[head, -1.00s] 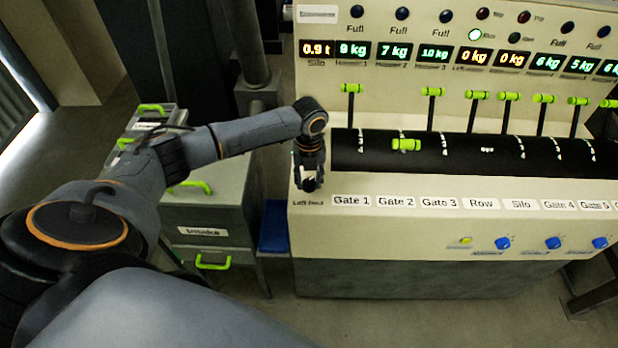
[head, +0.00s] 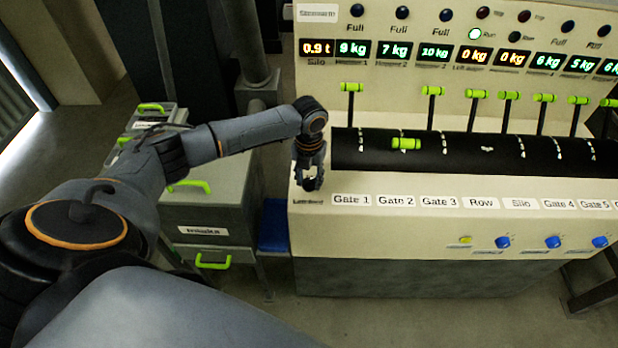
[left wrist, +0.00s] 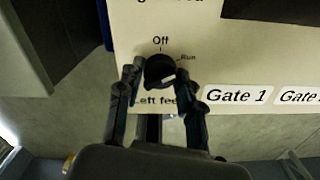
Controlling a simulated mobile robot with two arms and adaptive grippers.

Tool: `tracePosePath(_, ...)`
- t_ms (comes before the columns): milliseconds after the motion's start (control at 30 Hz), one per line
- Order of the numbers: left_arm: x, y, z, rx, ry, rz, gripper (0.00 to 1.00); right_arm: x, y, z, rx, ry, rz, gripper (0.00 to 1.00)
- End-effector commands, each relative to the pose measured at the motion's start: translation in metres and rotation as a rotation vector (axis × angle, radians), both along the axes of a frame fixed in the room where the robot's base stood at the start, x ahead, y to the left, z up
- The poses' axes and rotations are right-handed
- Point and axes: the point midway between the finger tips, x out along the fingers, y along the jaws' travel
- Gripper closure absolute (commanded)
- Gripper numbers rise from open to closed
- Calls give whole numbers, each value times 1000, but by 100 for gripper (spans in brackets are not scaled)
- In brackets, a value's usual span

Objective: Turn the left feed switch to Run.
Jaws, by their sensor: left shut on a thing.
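The left feed switch (left wrist: 157,68) is a dark round knob on the cream panel, with "Off" printed above it and "Run" to its right. In the head view my left gripper (head: 309,183) points down at the panel's left end and hides the switch, above the small "Left feed" label (head: 308,201). My right gripper is not in view.
Right of the switch are the Gate 1 label (head: 352,200) and further labels. Behind stands a row of green-handled levers (head: 351,88) over a black curved cover (head: 460,152). A grey drawer cabinet (head: 212,215) stands left of the panel.

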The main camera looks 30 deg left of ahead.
Motion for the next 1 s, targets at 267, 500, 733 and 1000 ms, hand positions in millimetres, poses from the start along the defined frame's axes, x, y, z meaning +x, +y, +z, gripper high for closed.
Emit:
tracePosePath(267, 0, 0, 0, 0, -1, -1, 47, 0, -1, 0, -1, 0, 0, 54)
tracePosePath(500, 0, 0, 0, 0, -1, 0, 40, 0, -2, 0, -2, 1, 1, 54)
tracePosePath(733, 1, 0, 10, 0, -3, 0, 40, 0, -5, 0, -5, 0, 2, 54)
tracePosePath(1000, 1, 1, 63, 1, -5, -1, 40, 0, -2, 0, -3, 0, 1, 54)
